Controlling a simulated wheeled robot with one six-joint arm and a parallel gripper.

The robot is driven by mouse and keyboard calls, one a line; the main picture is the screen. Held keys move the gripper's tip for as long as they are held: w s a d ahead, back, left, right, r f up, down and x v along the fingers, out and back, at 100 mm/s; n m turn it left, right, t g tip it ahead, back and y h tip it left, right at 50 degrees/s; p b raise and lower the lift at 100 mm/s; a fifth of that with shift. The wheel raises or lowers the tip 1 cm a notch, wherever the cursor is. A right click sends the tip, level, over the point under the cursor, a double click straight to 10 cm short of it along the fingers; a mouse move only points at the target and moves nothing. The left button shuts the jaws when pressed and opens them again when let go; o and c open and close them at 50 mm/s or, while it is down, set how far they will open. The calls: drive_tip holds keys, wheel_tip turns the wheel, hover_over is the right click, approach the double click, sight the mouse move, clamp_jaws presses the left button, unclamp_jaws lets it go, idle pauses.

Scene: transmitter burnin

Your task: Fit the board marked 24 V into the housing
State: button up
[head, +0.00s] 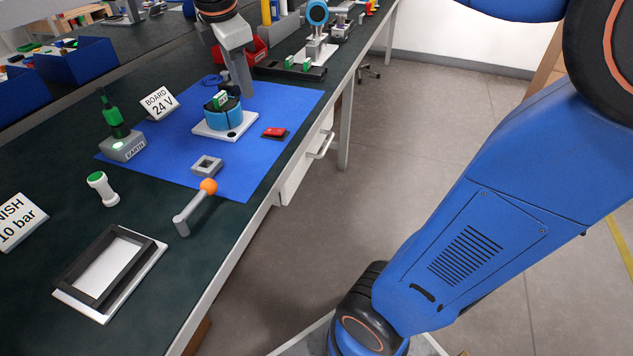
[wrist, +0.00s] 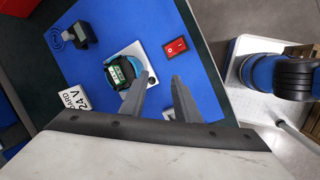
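The housing (head: 222,120) is a round blue shell on a white plate, in the middle of the blue mat. It also shows in the wrist view (wrist: 134,88). A green board with pale terminals (head: 220,100) sits in its top opening, also visible in the wrist view (wrist: 118,73). I cannot tell how deep it sits. The sign "BOARD 24 V" (head: 158,103) stands left of the housing; no marking on the board is readable. My gripper (head: 245,93) is just behind and right of the housing. In the wrist view its two fingers (wrist: 160,78) are apart with nothing between them.
A black rack (head: 290,70) with green boards stands behind. A red switch (head: 275,132) lies right of the housing. A grey box marked EARTH (head: 124,147), a square grey ring (head: 207,166) and an orange-knobbed lever (head: 195,206) are nearer. The mat's front right is clear.

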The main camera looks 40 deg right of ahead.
drive_tip(key=s+d+f+m+t+y, duration=0.1)
drive_tip(key=s+d+f+m, duration=0.1)
drive_tip(key=s+f+m, duration=0.6)
drive_tip(key=s+d+f+m+y, duration=0.1)
drive_tip(key=s+d+f+m, duration=0.2)
drive_tip(key=s+f+m, duration=0.6)
drive_tip(key=s+m, duration=0.1)
drive_tip(key=s, duration=0.3)
drive_tip(key=shift+d+f+t, duration=0.15)
drive_tip(key=shift+f+t, duration=0.1)
drive_tip(key=shift+t, duration=0.15)
